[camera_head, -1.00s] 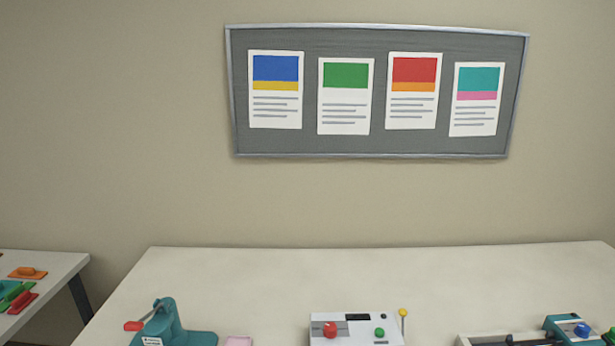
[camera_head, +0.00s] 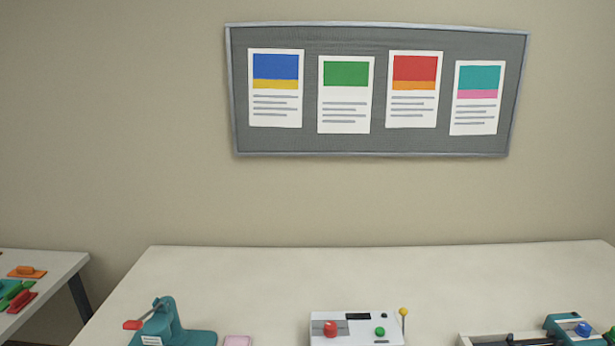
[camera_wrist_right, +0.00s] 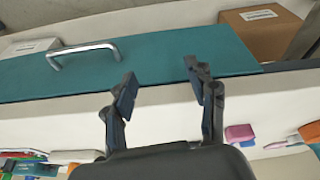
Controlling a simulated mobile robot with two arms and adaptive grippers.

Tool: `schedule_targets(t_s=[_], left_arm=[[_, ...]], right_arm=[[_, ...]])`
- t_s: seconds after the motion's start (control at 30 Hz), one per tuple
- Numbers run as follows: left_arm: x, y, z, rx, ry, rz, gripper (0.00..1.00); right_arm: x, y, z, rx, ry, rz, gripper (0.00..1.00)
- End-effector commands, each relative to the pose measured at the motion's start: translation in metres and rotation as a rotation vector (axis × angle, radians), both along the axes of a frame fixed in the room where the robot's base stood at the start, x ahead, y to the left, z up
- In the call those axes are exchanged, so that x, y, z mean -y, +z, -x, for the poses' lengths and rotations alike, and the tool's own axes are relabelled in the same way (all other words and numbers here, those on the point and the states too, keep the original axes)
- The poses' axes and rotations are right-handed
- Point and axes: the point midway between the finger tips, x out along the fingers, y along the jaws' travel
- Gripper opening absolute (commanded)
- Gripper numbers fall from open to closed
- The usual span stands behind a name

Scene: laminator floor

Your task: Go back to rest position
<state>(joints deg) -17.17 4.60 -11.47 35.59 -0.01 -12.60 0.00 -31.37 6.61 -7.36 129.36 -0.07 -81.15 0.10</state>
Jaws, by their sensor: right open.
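My right gripper (camera_wrist_right: 158,88) shows in the right wrist view, open, with its two dark fingers apart and nothing between them. It hangs in front of a teal panel (camera_wrist_right: 160,66) with a metal handle (camera_wrist_right: 82,52). I cannot tell how far the fingertips are from the panel. Neither gripper shows in the head view, and my left gripper is in no view.
In the head view, a white table (camera_head: 270,275) carries a teal lever press (camera_head: 165,325), a control box (camera_head: 355,328) with red and green buttons, and a teal device (camera_head: 572,330). A side table (camera_head: 62,262) stands left. A cardboard box (camera_wrist_right: 262,35) shows in the wrist view.

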Motion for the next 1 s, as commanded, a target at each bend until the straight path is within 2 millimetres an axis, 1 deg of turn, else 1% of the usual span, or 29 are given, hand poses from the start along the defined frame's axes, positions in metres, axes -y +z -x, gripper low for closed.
schedule_targets(t_s=[0.03, 0.17, 0.27, 0.3, 0.37, 0.4, 0.47, 0.5, 0.57, 0.6, 0.67, 0.7, 0.77, 0.8, 0.9, 1.0], left_arm=[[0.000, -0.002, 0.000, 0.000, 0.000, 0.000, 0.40], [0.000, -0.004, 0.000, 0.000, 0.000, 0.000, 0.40], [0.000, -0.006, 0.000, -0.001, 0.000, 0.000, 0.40], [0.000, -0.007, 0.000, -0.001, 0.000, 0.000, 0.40], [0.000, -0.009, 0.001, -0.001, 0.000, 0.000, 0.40], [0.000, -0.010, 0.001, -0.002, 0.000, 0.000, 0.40], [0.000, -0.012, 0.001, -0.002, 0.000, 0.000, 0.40], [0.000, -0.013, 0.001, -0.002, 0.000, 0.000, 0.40], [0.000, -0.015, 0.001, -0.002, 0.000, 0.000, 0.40], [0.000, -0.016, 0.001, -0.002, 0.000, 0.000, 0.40], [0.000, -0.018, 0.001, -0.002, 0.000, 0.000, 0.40], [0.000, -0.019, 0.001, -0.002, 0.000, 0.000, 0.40], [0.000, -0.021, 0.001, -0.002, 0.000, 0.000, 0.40], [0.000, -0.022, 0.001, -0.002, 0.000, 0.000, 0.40], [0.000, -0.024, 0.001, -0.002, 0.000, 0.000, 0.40], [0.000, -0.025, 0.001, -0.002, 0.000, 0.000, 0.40]], right_arm=[[-0.001, -0.015, -0.001, -0.010, 0.001, 0.000, 0.56], [-0.002, -0.056, -0.002, -0.026, 0.004, 0.001, 0.56], [-0.002, -0.096, 0.001, -0.044, 0.008, 0.002, 0.56], [-0.002, -0.116, 0.003, -0.052, 0.010, 0.003, 0.56], [-0.001, -0.147, 0.009, -0.066, 0.012, 0.004, 0.56], [-0.001, -0.168, 0.014, -0.073, 0.014, 0.004, 0.56], [0.001, -0.199, 0.025, -0.086, 0.016, 0.005, 0.56], [0.002, -0.218, 0.032, -0.095, 0.018, 0.006, 0.56], [0.004, -0.246, 0.046, -0.107, 0.020, 0.008, 0.56], [0.005, -0.264, 0.057, -0.116, 0.022, 0.009, 0.56], [0.008, -0.289, 0.074, -0.129, 0.025, 0.010, 0.56], [0.010, -0.305, 0.087, -0.137, 0.027, 0.011, 0.56], [0.013, -0.326, 0.106, -0.150, 0.030, 0.013, 0.56], [0.016, -0.338, 0.119, -0.157, 0.032, 0.014, 0.56], [0.022, -0.361, 0.150, -0.172, 0.036, 0.017, 0.56], [0.026, -0.375, 0.174, -0.184, 0.039, 0.019, 0.56]])
